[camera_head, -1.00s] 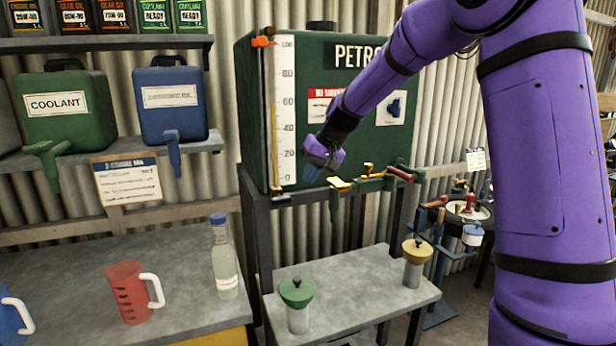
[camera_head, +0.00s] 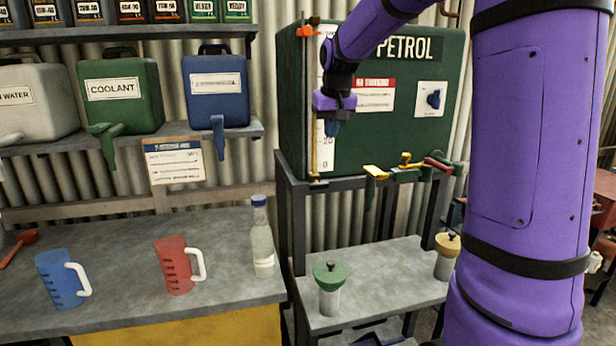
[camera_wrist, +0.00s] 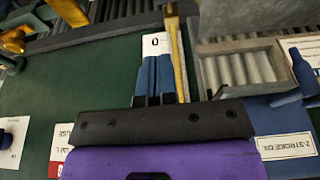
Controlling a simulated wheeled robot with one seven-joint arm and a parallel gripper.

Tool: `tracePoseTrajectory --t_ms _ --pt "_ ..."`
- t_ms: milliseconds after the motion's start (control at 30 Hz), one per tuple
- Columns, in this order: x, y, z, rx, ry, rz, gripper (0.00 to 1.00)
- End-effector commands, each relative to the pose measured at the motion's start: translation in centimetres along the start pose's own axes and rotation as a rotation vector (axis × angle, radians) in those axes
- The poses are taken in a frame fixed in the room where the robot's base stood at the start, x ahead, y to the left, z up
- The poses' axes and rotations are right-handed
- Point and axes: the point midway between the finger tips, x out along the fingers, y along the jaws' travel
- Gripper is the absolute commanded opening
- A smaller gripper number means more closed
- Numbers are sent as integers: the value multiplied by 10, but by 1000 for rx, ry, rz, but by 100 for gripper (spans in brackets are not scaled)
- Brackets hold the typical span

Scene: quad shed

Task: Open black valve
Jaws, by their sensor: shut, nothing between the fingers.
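The green PETROL tank (camera_head: 400,140) stands on a dark frame in the head view. No plainly black valve can be made out. A small dark knob (camera_head: 314,20) sits near the tank's top left corner, and a dark blue knob (camera_head: 433,99) is on a white plate on its front. Taps with a yellow lever (camera_head: 376,172), a gold knob (camera_head: 405,159) and a red lever (camera_head: 438,165) line its lower front edge. My gripper (camera_head: 331,128) is shut and empty, pointing down by the lower gauge (camera_head: 322,163). Its fingers also show in the wrist view (camera_wrist: 155,75).
An orange fitting (camera_head: 317,31) tops the gauge. Below the tank, a grey shelf holds a green-lidded jar (camera_head: 330,285) and a yellow-lidded jar (camera_head: 446,256). Left are a bottle (camera_head: 261,240), a red jug (camera_head: 178,266), a blue jug (camera_head: 60,278) and several canisters on a shelf (camera_head: 150,137).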

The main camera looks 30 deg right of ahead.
Motion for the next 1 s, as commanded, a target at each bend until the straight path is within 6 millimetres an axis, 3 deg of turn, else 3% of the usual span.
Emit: tracePoseTrajectory --t_ms 367,1000 --pt "8 -1 0 -1 -1 -2 0" --pt "115 -1 4 -1 -3 -2 0"
